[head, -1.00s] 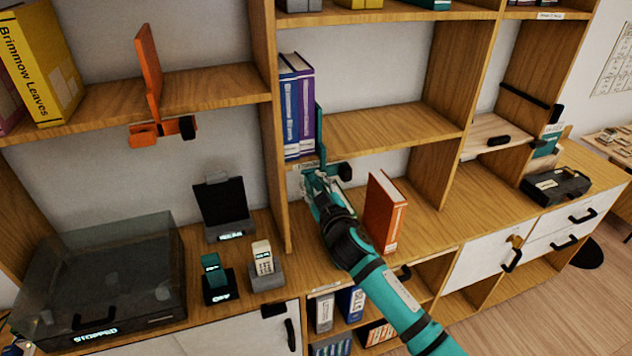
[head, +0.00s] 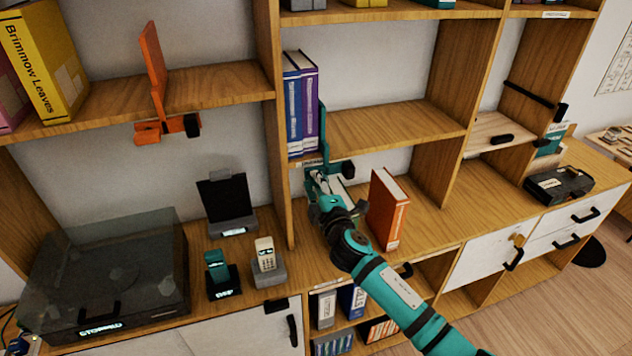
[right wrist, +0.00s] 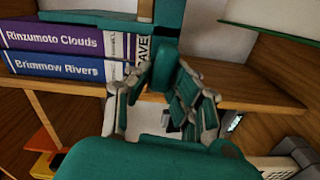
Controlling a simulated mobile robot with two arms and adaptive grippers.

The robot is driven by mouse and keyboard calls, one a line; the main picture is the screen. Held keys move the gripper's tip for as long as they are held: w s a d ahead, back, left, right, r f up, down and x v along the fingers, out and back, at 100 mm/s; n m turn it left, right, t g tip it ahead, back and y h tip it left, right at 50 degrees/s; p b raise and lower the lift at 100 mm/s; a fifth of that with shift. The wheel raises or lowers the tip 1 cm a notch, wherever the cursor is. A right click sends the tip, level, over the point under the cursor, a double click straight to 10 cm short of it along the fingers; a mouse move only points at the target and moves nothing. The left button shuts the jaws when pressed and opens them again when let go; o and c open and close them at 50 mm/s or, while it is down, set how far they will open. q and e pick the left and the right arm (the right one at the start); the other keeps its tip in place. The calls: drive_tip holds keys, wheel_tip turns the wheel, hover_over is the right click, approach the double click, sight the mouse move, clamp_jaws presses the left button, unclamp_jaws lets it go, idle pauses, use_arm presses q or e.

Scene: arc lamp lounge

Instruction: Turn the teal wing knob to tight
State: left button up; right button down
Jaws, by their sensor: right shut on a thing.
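A teal bookend (head: 321,139) stands upright at the right end of the books on the middle shelf, with its clamp at the shelf's front edge. My right gripper (head: 316,183) is just below this clamp. In the right wrist view its fingers (right wrist: 165,97) are closed around the teal wing knob (right wrist: 165,65), one on each side. The fingers hide part of the knob, and I cannot read any tight mark. A black end piece (head: 348,169) shows to the right of the clamp. My left gripper is not in view.
Blue and purple books (head: 301,105) stand against the bookend. An orange book (head: 387,210) stands on the counter close to the right of my arm. A similar orange bookend (head: 153,70) is on the left shelf. Phones (head: 265,256) and a lidded turntable (head: 105,275) are at left.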

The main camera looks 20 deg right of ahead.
drive_tip(key=shift+f+n, duration=0.1)
drive_tip(key=shift+n, duration=0.8)
drive_tip(key=c, duration=1.2)
unclamp_jaws()
drive_tip(key=shift+s, duration=0.15)
drive_tip(key=s, duration=1.1)
drive_tip(key=shift+s+d, duration=0.15)
drive_tip(key=shift+s, duration=0.25)
drive_tip(key=shift+f, duration=0.1)
